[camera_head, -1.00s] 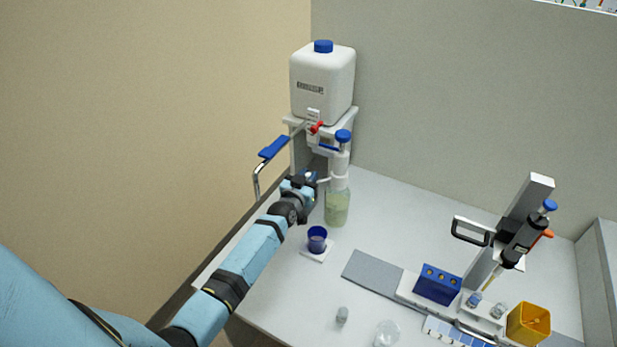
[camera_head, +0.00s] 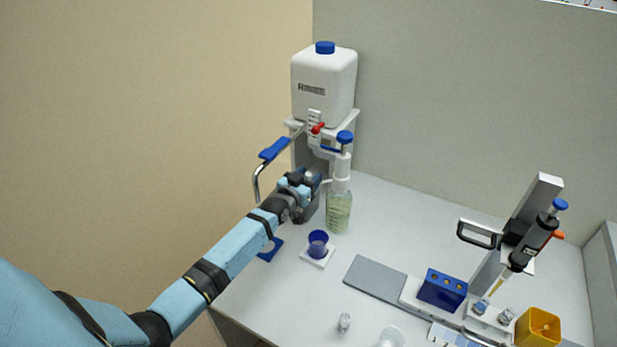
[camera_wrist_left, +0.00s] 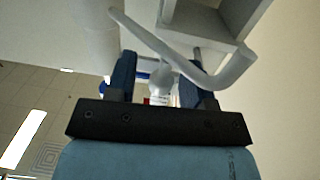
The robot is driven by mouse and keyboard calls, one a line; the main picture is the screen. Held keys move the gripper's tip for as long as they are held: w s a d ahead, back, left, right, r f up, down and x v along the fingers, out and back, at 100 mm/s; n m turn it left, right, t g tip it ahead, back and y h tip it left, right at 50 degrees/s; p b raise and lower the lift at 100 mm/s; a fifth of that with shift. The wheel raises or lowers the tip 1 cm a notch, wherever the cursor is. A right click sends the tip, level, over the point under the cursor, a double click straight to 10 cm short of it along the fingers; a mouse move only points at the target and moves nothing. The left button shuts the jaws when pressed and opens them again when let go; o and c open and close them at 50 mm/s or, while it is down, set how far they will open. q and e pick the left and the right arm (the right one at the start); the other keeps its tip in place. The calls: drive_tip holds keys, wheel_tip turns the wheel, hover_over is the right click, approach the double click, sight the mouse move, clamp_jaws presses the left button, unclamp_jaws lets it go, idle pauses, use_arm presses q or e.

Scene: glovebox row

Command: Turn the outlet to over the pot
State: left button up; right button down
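A bottle-top dispenser (camera_head: 342,165) with a blue knob stands on a bottle of pale green liquid (camera_head: 339,212). Its thin white outlet tube (camera_head: 328,181) points left, toward my left gripper. The pot, a small dark blue cup (camera_head: 318,242), stands on a white square in front of the bottle, and the outlet's tip is not over it. My left gripper (camera_head: 314,178) is beside the outlet. In the left wrist view its two dark fingers (camera_wrist_left: 161,82) are apart, and a bent white tube (camera_wrist_left: 190,62) crosses at their tips; I cannot tell whether they touch it. My right gripper is not in view.
A white canister (camera_head: 324,88) with a red tap stands on a stand behind. A blue-handled metal lever (camera_head: 274,149) sticks out at left. A blue pad (camera_head: 270,250) lies near the left edge. A pipette stand (camera_head: 510,235) and blue rack (camera_head: 442,289) are at right.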

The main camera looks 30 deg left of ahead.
use_arm(q)
drive_tip(key=shift+s, duration=0.1)
drive_tip(key=shift+s+f, duration=0.1)
drive_tip(key=shift+s, duration=0.2)
drive_tip(key=s+b, duration=0.1)
drive_tip(key=s, duration=1.2)
drive_tip(key=shift+a, duration=0.2)
